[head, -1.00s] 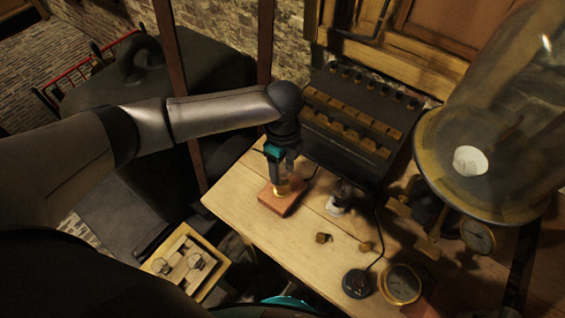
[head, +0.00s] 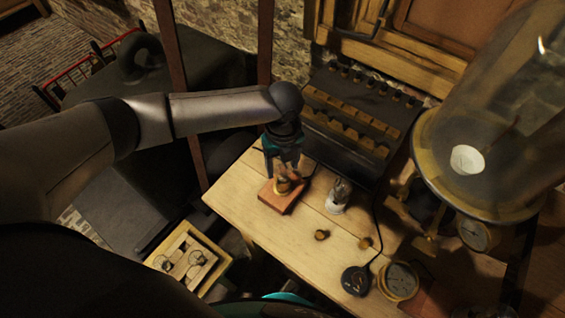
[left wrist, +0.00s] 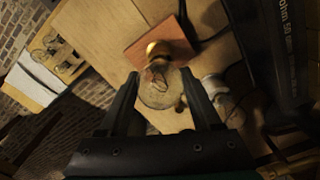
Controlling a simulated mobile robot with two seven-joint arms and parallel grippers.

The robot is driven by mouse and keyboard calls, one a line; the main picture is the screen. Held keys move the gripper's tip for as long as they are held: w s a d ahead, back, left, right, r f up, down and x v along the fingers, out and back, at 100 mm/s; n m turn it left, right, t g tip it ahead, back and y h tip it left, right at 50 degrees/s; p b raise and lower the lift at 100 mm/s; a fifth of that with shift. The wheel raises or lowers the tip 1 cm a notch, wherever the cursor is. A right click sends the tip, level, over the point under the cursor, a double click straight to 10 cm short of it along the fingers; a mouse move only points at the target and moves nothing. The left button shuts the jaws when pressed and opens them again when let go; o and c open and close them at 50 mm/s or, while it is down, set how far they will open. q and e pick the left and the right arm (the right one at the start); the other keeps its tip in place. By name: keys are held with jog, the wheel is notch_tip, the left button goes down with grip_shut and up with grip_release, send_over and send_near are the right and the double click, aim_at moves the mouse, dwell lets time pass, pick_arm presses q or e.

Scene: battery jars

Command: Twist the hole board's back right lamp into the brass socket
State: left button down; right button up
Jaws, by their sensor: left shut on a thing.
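My left gripper (head: 287,165) points down over the brass socket (head: 282,188) on its reddish wooden block (head: 270,198). It is shut on a clear glass lamp (left wrist: 158,85), whose bulb sits between the two fingers in the left wrist view. The lamp's base meets the brass socket (left wrist: 157,50); how deep it sits is hidden. My right gripper is not in view.
A lamp in a white holder (head: 337,198) stands right of the block. Two small brass pieces (head: 321,235), a black round device (head: 356,281) with a cable and a gauge (head: 399,281) lie nearer. A black rack (head: 350,125) and a large glass jar (head: 490,120) bound the bench.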

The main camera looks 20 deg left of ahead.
pick_arm(q)
jog(key=m, duration=0.5)
dwell(0.3)
grip_release()
notch_tip(320, 180, up, 15)
jog(key=p, duration=0.1)
dwell(0.6)
jog(key=shift+r, duration=0.1)
